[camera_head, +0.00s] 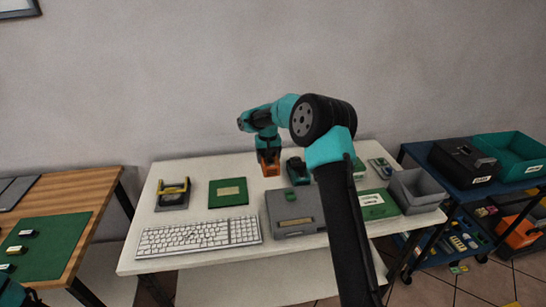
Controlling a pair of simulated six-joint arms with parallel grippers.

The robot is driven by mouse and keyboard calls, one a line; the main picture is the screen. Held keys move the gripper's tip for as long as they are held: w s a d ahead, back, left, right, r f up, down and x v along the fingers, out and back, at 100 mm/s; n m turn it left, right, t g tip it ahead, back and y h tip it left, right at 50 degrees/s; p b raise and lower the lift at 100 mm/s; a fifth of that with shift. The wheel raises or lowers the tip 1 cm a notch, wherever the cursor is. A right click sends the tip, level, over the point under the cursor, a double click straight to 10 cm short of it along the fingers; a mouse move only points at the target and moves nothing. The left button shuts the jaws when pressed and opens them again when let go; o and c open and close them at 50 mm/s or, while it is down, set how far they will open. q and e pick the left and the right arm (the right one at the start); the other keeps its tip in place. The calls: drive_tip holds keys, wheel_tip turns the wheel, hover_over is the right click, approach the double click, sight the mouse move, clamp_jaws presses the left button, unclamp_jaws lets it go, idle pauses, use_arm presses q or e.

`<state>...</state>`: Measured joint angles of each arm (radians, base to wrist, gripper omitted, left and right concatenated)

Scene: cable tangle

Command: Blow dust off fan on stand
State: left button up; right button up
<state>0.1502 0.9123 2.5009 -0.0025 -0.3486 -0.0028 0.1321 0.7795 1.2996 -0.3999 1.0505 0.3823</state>
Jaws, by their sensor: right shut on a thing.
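My right arm reaches in from the bottom, and its gripper (267,151) points down above the back middle of the white table. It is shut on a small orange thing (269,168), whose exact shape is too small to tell. A dark grey block with a yellow frame (174,189) stands at the table's left; I cannot tell whether this is the fan on its stand. A teal-and-black device (297,169) stands just right of the orange thing. Part of my left arm shows at the bottom left corner; its gripper is out of view.
The white table (190,273) holds a keyboard (199,236), a green board (228,192), a grey case (294,212), a green box (376,206) and a grey bin (418,188). A wooden table with a green mat (48,250) is left. A blue cart (470,193) is right.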

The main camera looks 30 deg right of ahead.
drive_tip(key=s+a+r+n, duration=0.1)
drive_tip(key=a+n, duration=0.2)
drive_tip(key=a, duration=1.3)
drive_tip(key=s+a+r+n, duration=0.1)
drive_tip(key=a+n, duration=0.3)
drive_tip(key=a, duration=1.3)
drive_tip(key=shift+s+r+n, duration=0.25)
drive_tip(key=shift+s+n, duration=0.05)
drive_tip(key=shift+s, duration=0.4)
drive_tip(key=shift+f, duration=0.15)
drive_tip(key=shift+f, duration=2.4)
drive_tip(key=shift+w, duration=0.15)
drive_tip(key=shift+w+d, duration=0.15)
drive_tip(key=shift+w, duration=0.1)
wheel_tip(320, 180, up, 6)
